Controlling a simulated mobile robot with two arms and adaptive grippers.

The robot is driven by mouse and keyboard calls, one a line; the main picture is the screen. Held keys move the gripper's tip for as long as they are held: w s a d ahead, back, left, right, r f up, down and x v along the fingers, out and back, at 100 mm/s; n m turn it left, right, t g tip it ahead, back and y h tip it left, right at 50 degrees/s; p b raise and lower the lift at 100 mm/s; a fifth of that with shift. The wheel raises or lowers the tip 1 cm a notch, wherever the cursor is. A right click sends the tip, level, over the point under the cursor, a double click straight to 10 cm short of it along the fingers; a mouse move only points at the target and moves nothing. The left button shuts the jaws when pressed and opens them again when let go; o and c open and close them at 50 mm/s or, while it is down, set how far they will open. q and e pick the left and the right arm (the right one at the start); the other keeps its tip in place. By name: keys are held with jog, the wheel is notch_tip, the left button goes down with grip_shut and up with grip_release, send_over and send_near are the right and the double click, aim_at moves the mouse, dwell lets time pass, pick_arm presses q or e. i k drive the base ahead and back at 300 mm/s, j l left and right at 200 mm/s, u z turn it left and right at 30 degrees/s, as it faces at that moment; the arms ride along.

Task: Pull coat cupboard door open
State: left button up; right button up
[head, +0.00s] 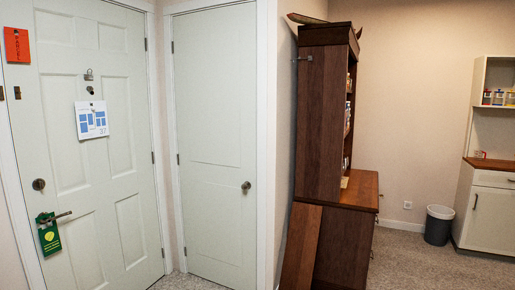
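A plain pale door (215,130) with a round dark knob (246,186) on its right side stands in the middle left of the head view. It looks like the coat cupboard door and is closed in its white frame. Its hinges show on the left edge. Neither of my grippers is in view.
A panelled door (104,167) with a lever handle (58,216), green hanger tag (49,234) and paper sheet (92,120) stands left. A dark wooden hutch (325,125) with a leaning board (301,247) stands right of the wall corner. A bin (438,226) and white cabinet (487,208) are far right.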

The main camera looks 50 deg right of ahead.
aim_at(214, 50)
jog(key=z, duration=1.35)
jog(key=i+z, duration=0.35)
jog(key=i, duration=1.85)
